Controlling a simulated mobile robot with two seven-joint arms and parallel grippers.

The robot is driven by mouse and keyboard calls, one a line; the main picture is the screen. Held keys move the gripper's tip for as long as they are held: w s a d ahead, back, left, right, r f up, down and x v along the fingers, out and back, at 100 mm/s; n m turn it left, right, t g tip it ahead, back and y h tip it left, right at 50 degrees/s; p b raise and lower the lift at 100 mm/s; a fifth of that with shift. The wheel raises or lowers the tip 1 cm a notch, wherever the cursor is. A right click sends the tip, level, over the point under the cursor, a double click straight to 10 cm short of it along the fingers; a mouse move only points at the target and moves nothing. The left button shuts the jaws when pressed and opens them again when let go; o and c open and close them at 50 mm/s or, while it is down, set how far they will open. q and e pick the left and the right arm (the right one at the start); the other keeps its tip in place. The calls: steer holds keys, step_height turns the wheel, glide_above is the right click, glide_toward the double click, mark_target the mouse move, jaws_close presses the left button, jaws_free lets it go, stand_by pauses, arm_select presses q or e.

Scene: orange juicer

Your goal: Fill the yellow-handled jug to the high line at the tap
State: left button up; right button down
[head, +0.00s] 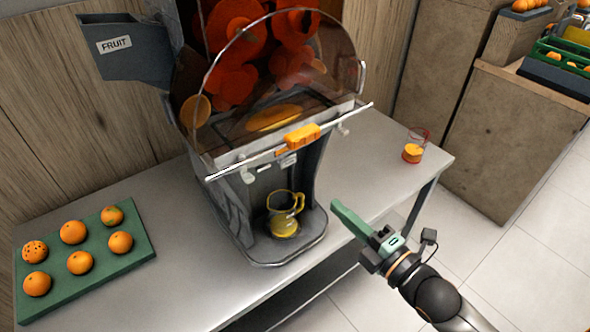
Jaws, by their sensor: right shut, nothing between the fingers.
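The yellow-handled jug (283,222) stands upright on the base of the juicer (270,151), below its spout. It is clear, with yellow at its bottom and a yellow handle on its right side. Its level lines are too small to read. The tap (290,160) area sits at the front of the juicer above the jug; its details are hard to tell. My right gripper (338,207) is shut and empty, to the right of the jug and apart from it, near the table's front edge. My left gripper is not in view.
A red-handled jug (414,147) with orange contents stands on the right of the table (360,160). A green tray (138,243) with several oranges lies at the left. A fruit chute (125,50) juts out at upper left. Wooden cabinets (480,135) stand at right.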

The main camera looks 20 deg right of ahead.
mark_target(289, 164)
steer(key=p+x, duration=0.1)
steer(key=x, duration=1.3)
steer(key=shift+f, duration=0.1)
